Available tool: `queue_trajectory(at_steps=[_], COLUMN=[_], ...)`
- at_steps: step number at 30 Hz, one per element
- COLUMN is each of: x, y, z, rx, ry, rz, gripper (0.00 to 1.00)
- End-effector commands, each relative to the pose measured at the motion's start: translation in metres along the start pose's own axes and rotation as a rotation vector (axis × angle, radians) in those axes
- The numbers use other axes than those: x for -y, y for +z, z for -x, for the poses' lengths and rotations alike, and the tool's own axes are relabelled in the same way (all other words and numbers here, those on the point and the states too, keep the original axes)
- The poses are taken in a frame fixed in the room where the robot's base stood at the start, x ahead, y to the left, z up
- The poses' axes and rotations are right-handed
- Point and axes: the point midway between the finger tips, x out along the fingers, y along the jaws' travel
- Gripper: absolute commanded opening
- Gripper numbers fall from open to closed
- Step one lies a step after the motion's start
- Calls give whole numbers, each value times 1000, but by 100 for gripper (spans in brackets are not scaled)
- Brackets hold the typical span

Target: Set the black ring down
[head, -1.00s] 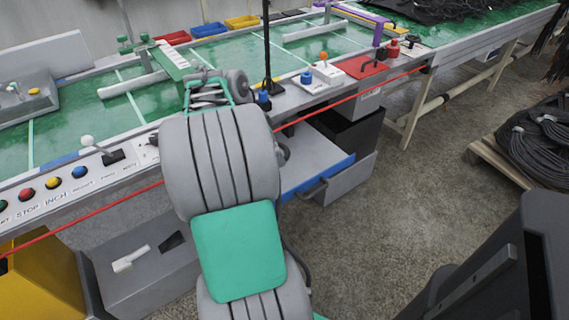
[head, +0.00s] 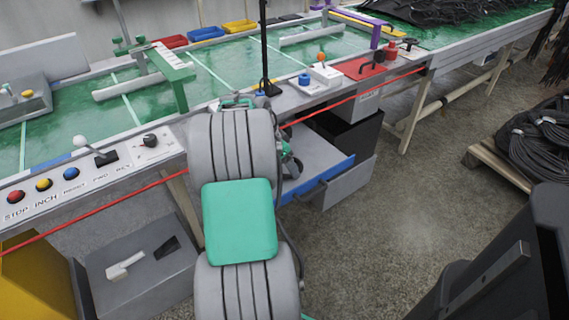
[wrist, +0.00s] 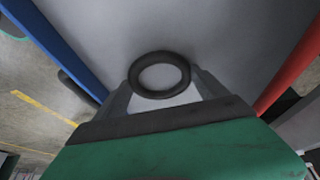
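The black ring (wrist: 160,56) shows in the wrist view between the two grey fingers of my gripper (wrist: 162,78). The fingers are shut on its opposite sides. Behind the ring is a plain grey surface, which looks like the floor of the open drawer (head: 312,160) with a blue front edge. I cannot tell how far the ring is above that surface.
A red cord (head: 350,97) runs along the bench front above the drawer and shows close by at right in the wrist view (wrist: 292,75). The blue drawer edge (wrist: 58,45) is at left there. A control panel (head: 75,178) lies left of my arm.

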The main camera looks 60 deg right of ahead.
Motion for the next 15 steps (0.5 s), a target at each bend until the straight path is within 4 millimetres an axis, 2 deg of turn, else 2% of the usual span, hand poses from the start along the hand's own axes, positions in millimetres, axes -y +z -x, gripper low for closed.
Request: queue_trajectory(at_steps=[1, 6, 15], x=[0, 0, 0], y=[0, 0, -2], z=[0, 0, 6], rx=[0, 0, 0], ry=[0, 0, -1], rz=[0, 0, 0], gripper=[86, 100, 100])
